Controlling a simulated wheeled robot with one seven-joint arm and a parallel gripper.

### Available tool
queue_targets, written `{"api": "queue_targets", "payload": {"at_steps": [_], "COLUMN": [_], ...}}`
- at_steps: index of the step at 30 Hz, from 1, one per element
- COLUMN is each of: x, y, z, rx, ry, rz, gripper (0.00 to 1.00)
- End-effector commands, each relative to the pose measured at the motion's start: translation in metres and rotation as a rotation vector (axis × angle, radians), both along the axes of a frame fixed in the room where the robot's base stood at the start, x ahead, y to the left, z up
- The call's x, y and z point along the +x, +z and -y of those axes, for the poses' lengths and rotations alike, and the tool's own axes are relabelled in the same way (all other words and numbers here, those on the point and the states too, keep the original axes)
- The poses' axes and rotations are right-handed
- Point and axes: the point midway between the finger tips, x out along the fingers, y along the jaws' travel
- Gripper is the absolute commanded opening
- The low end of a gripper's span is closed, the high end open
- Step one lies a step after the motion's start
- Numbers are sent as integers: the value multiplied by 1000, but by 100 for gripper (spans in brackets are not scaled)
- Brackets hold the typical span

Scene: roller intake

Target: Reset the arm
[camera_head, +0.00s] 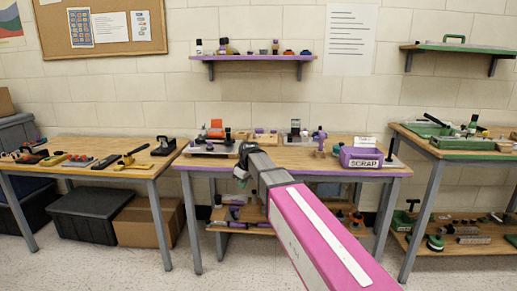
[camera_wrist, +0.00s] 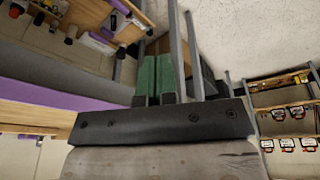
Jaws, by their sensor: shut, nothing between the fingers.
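My pink arm reaches forward from the bottom of the head view. My gripper (camera_head: 243,172) is at its far end, in front of the middle table (camera_head: 190,162). In the wrist view my gripper (camera_wrist: 155,78) shows two green fingers side by side, shut with nothing between them.
A purple scrap bin (camera_head: 361,158) stands on the middle table's right side. A tool table (camera_head: 80,155) is at left and a green-edged table (camera_head: 455,150) at right. Dark bins (camera_head: 95,214) and a cardboard box (camera_head: 150,221) sit below. The floor between the tables is clear.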

Motion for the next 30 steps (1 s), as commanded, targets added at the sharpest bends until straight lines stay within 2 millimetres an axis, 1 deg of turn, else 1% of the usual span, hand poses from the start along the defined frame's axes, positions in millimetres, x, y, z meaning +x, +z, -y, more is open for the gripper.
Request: {"api": "queue_targets", "payload": {"at_steps": [1,3,5,6,8,9,11,12,15,18,22,25,30], "x": [-16,-30,-44,-53,-69,-80,-98,-110,-142,-169,-195,-205,-207], "y": [-22,-48,-68,-81,-100,-113,-130,-141,-165,-184,-200,-206,-208], "z": [27,56,81,97,120,136,158,172,204,230,251,259,262], "rx": [-8,-15,-21,-26,-33,-38,-46,-51,-64,-75,-85,-90,-91], "ry": [-68,-166,-250,-305,-387,-443,-524,-579,-712,-825,-930,-973,-992], "rz": [-23,-53,-76,-90,-113,-129,-149,-162,-195,-220,-242,-250,-252], "gripper": [0,0,0,0,0,0,0,0,0,0,0,0,0]}}
